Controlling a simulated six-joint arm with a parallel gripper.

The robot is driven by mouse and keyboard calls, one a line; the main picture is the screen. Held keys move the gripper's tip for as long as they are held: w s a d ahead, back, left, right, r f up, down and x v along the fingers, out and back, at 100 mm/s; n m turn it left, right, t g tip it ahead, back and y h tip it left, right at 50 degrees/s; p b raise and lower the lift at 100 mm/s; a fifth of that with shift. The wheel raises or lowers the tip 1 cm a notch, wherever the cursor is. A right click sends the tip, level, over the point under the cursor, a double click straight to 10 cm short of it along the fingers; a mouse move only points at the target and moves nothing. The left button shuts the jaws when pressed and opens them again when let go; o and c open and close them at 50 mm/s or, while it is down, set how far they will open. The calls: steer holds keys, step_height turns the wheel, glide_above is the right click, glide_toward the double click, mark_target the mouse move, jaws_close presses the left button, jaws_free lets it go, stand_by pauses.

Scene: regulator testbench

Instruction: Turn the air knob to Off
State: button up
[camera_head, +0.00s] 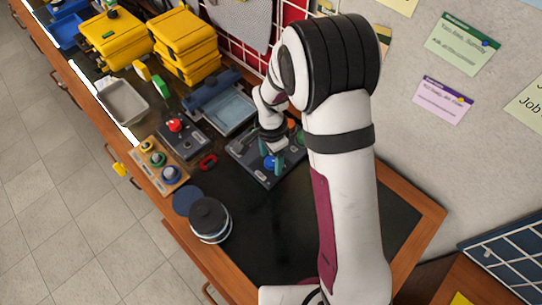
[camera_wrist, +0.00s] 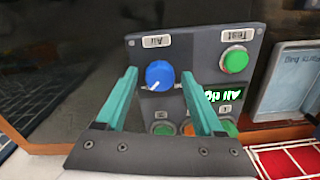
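The air knob is a round blue knob (camera_wrist: 159,75) with a white pointer line, on a dark grey panel (camera_wrist: 198,52). Its "Air" label (camera_wrist: 156,41) appears upside down in the wrist view. The pointer slants toward the lower left there. My gripper (camera_wrist: 160,88) has two teal fingers, spread apart, one on each side of the knob with gaps between. It is open and holds nothing; whether the fingertips reach knob height is unclear. In the head view the knob (camera_head: 270,163) shows beneath my gripper (camera_head: 271,158), and my wrist hides part of the panel.
A green button (camera_wrist: 235,60) labelled "Test", a small green-text display (camera_wrist: 224,92) and several lower buttons share the panel. A box with a red button (camera_head: 176,126), a blue tray (camera_head: 229,113) and a round dark object (camera_head: 209,217) stand nearby. The tabletop right of the panel is clear.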

jaws_close()
steer(key=n, duration=1.3)
steer(key=shift+n, duration=2.4)
steer(key=shift+o, duration=1.1)
jaws_free()
